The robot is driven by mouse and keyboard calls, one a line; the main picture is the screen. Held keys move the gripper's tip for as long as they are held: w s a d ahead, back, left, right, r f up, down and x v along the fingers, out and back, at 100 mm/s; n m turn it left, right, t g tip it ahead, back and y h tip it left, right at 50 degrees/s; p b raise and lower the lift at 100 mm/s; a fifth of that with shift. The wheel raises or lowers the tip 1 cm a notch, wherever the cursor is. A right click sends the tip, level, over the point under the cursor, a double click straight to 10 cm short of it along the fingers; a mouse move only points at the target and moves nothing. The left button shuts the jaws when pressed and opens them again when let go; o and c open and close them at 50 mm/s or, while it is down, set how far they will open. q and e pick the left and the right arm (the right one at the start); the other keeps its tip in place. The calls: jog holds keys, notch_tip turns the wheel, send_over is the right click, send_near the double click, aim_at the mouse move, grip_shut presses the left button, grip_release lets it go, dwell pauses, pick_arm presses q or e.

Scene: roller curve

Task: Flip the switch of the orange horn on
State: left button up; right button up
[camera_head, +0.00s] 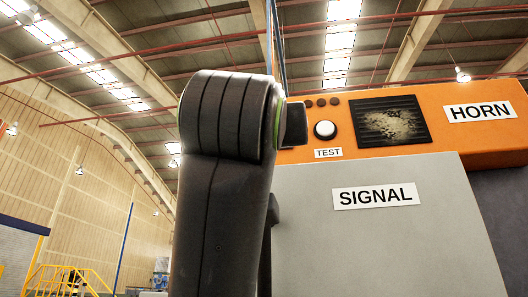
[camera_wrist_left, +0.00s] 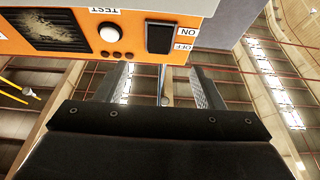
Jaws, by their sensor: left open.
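The orange horn box (camera_head: 365,160) carries a HORN label, a round white TEST button and a dark grille in the head view. In the left wrist view the horn box (camera_wrist_left: 208,20) appears upside down at the top. Its black rocker switch (camera_wrist_left: 159,38) sits beside an ON/OFF label (camera_wrist_left: 186,38); which way it is tipped I cannot tell. My left gripper (camera_wrist_left: 160,83) is open, its fingers apart and empty, below the switch in that picture. My right gripper is not in view.
A grey SIGNAL panel (camera_head: 390,230) lies below the orange face. The TEST button (camera_wrist_left: 110,33) and the grille (camera_wrist_left: 47,28) are close to the switch. A yellow railing (camera_head: 75,278) stands far off at the left in the hall.

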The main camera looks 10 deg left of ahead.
pick_arm(q)
jog(key=b+v, duration=0.1)
jog(key=v, duration=0.2)
jog(key=shift+s+f, duration=0.1)
jog(key=shift+s, duration=0.1)
dwell(0.6)
